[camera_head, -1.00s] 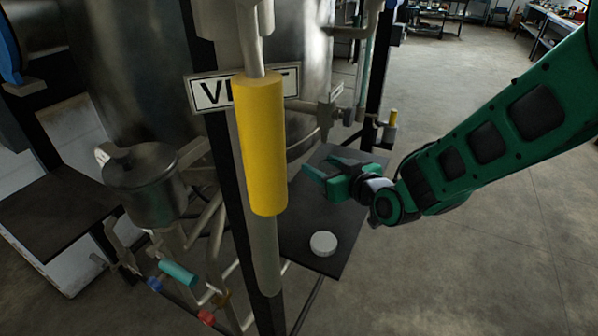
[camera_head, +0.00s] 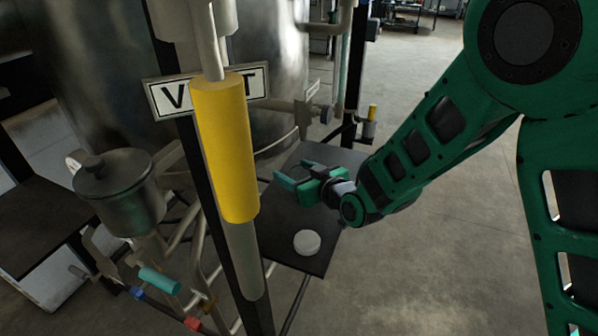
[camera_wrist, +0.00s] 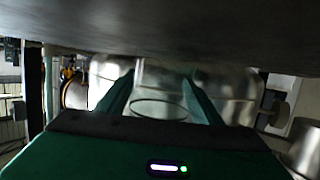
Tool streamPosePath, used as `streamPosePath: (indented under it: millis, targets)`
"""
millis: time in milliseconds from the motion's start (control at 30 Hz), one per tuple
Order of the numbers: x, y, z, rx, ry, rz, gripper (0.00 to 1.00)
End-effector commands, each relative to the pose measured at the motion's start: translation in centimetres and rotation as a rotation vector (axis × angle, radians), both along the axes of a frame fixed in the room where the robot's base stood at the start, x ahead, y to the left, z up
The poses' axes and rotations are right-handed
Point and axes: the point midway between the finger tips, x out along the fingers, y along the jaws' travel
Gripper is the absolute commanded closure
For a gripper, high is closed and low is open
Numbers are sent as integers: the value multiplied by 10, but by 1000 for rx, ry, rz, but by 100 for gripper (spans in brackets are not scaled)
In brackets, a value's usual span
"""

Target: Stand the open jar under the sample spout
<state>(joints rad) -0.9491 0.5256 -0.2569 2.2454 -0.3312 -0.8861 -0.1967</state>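My gripper (camera_head: 302,183) reaches in from the right over the dark shelf beside the steel tank. Its fingers stand apart. In the wrist view, the clear open jar (camera_wrist: 158,108) shows as a round rim and faint glass sides between the two fingers, which seem to be against it. In the head view I cannot make out the glass. A white round piece (camera_head: 307,243), which looks like a lid, lies on the shelf (camera_head: 290,222) in front of the gripper. A valve fitting (camera_head: 308,112) sticks out from the tank beyond the gripper; I cannot tell whether it is the sample spout.
The steel tank (camera_head: 100,60) with a "V…T" sign (camera_head: 165,97) stands behind a black post. A thick yellow sleeve (camera_head: 225,145) on a pipe fills the foreground. A lidded metal pot (camera_head: 118,190) and pipes are at left. Open floor (camera_head: 420,260) lies at right.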

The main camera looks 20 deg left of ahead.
Motion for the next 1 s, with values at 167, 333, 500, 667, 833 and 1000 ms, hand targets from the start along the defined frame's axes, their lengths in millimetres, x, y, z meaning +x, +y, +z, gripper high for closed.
streamPosePath:
  millis: [167,333,500,667,833,1000]
  targets:
    - [0,0,0,0,0,0,29]
    - [0,0,1,1,-1,0,29]
    - [-6,-11,6,1,2,-3,29]
    - [-23,-33,15,1,2,-4,29]
    - [-43,-60,25,2,1,-5,29]
    - [-59,-80,32,1,1,-5,29]
